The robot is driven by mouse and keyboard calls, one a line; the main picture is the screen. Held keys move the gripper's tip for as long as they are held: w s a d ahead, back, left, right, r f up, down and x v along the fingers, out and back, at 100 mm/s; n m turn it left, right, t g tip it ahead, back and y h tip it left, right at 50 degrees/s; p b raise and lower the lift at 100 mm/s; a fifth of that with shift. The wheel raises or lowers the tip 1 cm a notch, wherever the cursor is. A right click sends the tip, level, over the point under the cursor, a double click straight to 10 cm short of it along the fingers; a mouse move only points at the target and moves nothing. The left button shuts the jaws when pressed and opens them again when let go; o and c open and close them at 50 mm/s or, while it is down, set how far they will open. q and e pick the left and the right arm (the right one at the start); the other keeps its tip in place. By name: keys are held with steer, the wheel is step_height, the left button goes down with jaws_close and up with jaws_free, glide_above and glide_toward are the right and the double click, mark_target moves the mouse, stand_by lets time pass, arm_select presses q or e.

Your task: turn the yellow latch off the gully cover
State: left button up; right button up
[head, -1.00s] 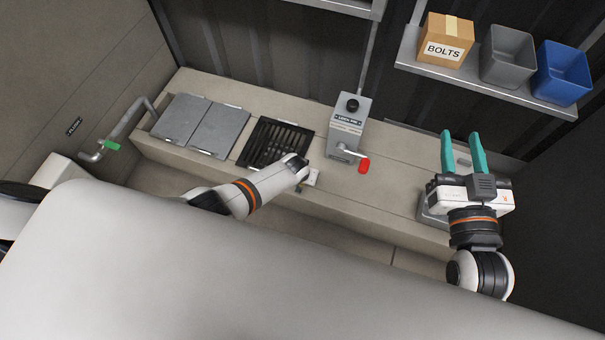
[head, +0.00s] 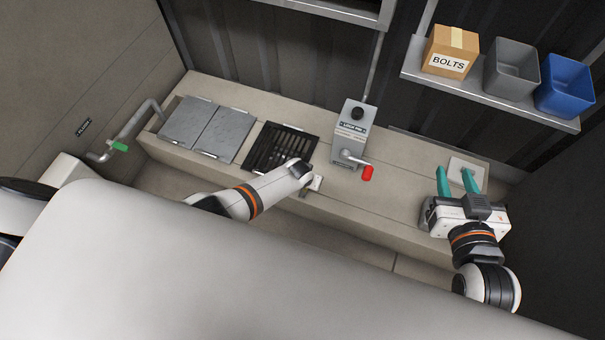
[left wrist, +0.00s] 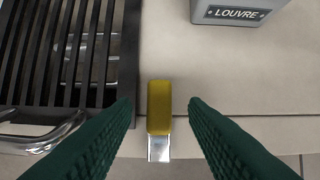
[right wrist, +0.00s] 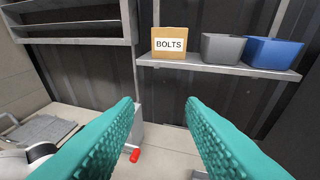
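The yellow latch (left wrist: 159,107) shows in the left wrist view as a short upright bar with a bare metal end towards the bottom. It lies just right of the gully cover (left wrist: 70,50), a dark slatted grate with a metal handle. The cover also shows in the head view (head: 281,148) on the bench. My left gripper (left wrist: 160,104) is open, with one dark green finger on each side of the latch and a gap to both. In the head view its fingers are hidden by its own arm. My right gripper (head: 453,170) is open and empty at the bench's right end.
A grey louvre box (head: 355,125) with a red-ended crank (head: 367,173) stands right of the cover. Two grey lids (head: 203,128) lie to its left. A shelf (head: 480,88) holds a bolts carton (head: 450,52), a grey bin (head: 511,70) and a blue bin (head: 566,85).

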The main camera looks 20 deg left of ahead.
mark_target(304, 191)
arm_select(q)
steer(key=shift+p+v, duration=0.85)
steer(key=shift+v, duration=0.4)
steer(key=shift+p+v, duration=0.85)
steer(key=shift+v, duration=0.3)
steer(key=shift+p+v, duration=1.75)
steer(key=shift+v, duration=1.1)
arm_select(e)
steer(key=s+d+f+g+h, duration=0.2)
steer(key=s+d+f+g, duration=0.3)
steer(key=s+f+g, duration=0.6)
steer(key=shift+s+f+m+h, duration=0.15)
steer(key=shift+s+m+h, duration=0.2)
steer(key=shift+s, duration=0.4)
